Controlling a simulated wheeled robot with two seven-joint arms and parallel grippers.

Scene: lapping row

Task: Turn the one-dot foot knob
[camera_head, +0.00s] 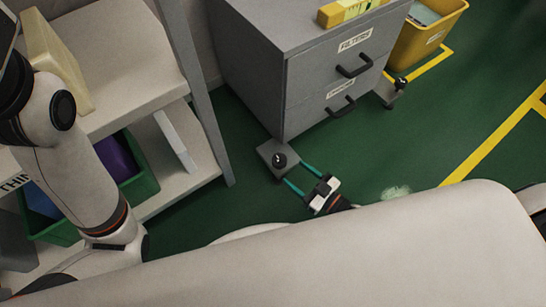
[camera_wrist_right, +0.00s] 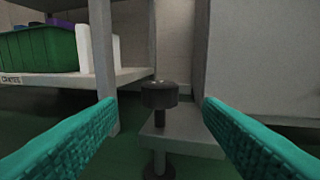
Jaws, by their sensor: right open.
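A dark round foot knob (camera_head: 279,160) stands on a grey foot plate (camera_head: 268,150) at the near lower corner of the grey cabinet (camera_head: 262,75).
Another foot with a dark knob (camera_head: 400,83) is at the cabinet's right corner. A shelf (camera_head: 170,185) with a green crate (camera_head: 139,186) stands on the left, its post close to the foot. A yellow bin (camera_head: 425,38) is at the back right. Green floor is clear to the right.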

